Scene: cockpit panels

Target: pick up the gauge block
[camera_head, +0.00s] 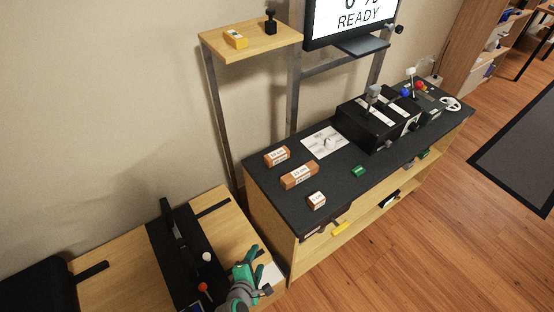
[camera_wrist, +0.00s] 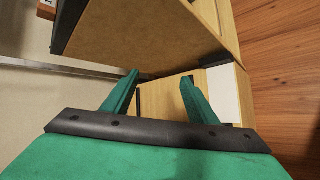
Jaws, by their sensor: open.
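Three orange-brown blocks with white labels lie on the dark top of the console bench: one at the back left (camera_head: 277,156), a longer one in the middle (camera_head: 299,176) and a small one near the front edge (camera_head: 317,200). The labels are too small to read surely, so I cannot tell which is the gauge block. My green gripper (camera_head: 252,262) is open and empty, low at the left of the bench and apart from the blocks. In the wrist view its two fingers (camera_wrist: 160,77) are spread with nothing between them. Part of a labelled block (camera_wrist: 46,9) shows at the top left there.
The bench (camera_head: 262,192) has a black lever box (camera_head: 372,122), a white dial plate (camera_head: 323,142) and a green item (camera_head: 359,170) on top.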

